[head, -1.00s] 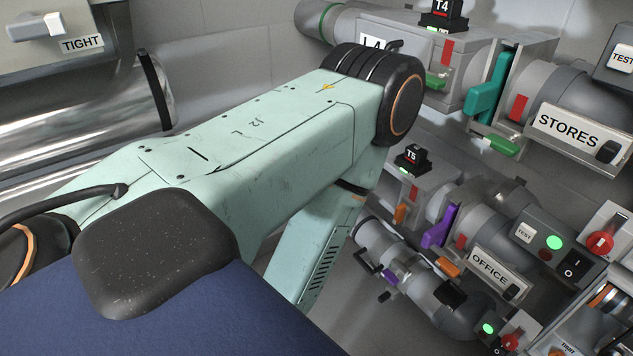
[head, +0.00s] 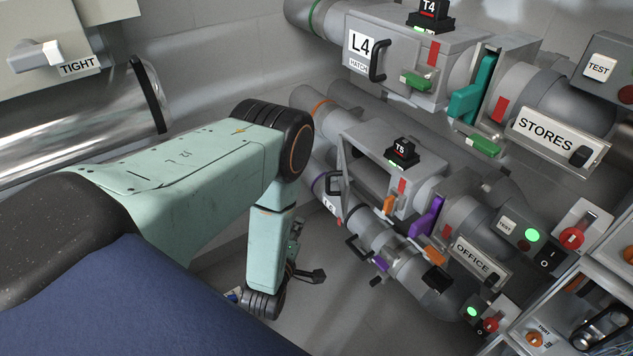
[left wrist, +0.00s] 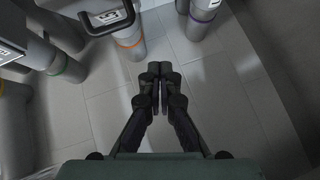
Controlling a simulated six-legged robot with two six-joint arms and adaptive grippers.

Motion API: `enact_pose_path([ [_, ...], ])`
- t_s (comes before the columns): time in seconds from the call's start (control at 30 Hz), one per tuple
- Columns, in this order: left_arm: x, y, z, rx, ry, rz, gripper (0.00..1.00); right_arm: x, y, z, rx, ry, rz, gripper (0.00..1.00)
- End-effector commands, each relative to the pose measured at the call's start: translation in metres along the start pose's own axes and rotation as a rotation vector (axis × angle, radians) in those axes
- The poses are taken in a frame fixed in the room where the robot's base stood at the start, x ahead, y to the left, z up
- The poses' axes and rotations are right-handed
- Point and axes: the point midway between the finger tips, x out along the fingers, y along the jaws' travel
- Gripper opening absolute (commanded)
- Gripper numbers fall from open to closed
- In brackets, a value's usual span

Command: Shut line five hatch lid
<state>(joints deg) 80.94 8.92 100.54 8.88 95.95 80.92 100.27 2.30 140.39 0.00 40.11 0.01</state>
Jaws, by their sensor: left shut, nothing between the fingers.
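The line five hatch (head: 372,160) is the grey box under the black T5 block, its pipe ringed in orange. Its front is open, showing a dark inside. The lid (head: 343,185) shows nearly edge-on at the box's left end, with a black handle (head: 332,182) standing out to the left. In the left wrist view a labelled panel with a black handle (left wrist: 108,22), seemingly this lid, is at the top left beside the orange-ringed pipe. My left gripper (head: 312,275) is below and left of the lid, shut and empty, apart from it. Its fingertips (left wrist: 157,72) meet over bare floor.
The L4 hatch (head: 410,55) is above, closed, with a green latch. An orange latch (head: 389,205) and a purple lever (head: 427,217) are on line five. The line six pipe (head: 390,245) runs below. Bare floor (head: 330,320) lies around my left gripper.

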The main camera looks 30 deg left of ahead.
Motion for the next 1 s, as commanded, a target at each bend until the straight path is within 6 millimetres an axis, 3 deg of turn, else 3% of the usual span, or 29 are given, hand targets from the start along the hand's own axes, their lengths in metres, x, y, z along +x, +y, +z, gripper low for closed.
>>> enact_pose_path([
  [0.1, 0.01, 0.023, -0.013, -0.144, 0.039, 0.137, 0.0, -0.006, 0.0, 0.0, 0.0, 0.0, 0.0, 0.0],
  [0.2, 0.013, 0.033, -0.019, -0.212, 0.05, 0.202, 0.0, -0.008, 0.0, 0.0, 0.0, 0.0, 0.0, 0.0],
  [0.47, 0.036, 0.04, -0.024, -0.242, 0.056, 0.231, 0.0, -0.002, 0.0, 0.0, 0.0, 0.0, 0.0, 0.0],
  [0.9, 0.114, 0.057, -0.031, -0.239, 0.057, 0.229, 0.0, 0.017, 0.0, 0.0, 0.0, 0.0, 0.0, 0.0],
  [1.0, 0.105, 0.059, -0.012, -0.238, 0.051, 0.223, 0.0, 0.017, 0.0, 0.0, 0.0, 0.0, 0.0, 0.0],
])
